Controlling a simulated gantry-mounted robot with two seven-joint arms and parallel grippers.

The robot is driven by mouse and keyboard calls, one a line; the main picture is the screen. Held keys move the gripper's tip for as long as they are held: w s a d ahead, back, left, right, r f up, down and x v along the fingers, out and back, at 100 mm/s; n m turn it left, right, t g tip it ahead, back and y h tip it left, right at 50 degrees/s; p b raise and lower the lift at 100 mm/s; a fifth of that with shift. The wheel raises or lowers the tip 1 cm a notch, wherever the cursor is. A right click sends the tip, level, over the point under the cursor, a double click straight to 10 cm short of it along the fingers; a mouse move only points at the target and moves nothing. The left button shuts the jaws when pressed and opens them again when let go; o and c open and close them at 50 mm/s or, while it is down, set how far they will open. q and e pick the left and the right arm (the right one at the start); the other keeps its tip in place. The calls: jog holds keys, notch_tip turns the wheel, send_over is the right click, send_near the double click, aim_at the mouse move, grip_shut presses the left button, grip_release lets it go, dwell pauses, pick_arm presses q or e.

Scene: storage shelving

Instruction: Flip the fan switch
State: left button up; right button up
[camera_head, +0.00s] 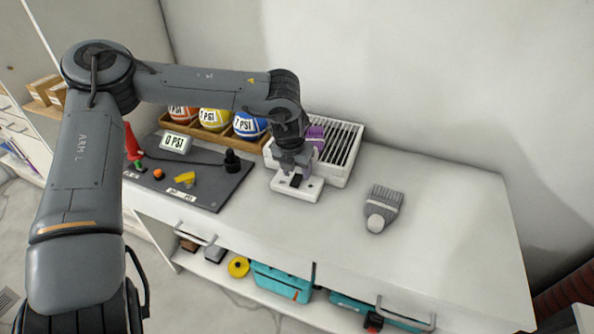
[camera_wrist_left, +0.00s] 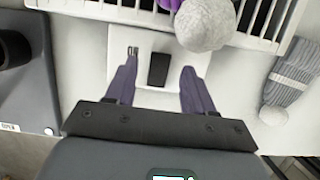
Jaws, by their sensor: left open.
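The fan (camera_head: 352,152) is a white box with a dark slatted grille at the back of the white counter. A white base plate (camera_head: 310,190) juts from its front and carries a black rocker switch (camera_head: 296,181). My left gripper (camera_head: 293,172) points down over this plate and partly covers it in the head view. In the left wrist view the gripper (camera_wrist_left: 158,66) is open and empty, its purple-grey fingers spread to either side of the black switch (camera_wrist_left: 158,70). Whether the fingertips touch the plate cannot be told. My right gripper is not in view.
A purple knit hat (camera_head: 315,133) with a grey pom-pom (camera_wrist_left: 206,22) lies against the grille near the gripper. A grey hat (camera_head: 384,205) lies to the right. A dark pump board (camera_head: 205,183) and balls in a wooden tray (camera_head: 222,132) are left. The counter's right end is clear.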

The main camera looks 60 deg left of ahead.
pick_arm(q)
jog(key=p+v, duration=0.1)
jog(key=v, duration=0.8)
jog(key=shift+p, duration=0.4)
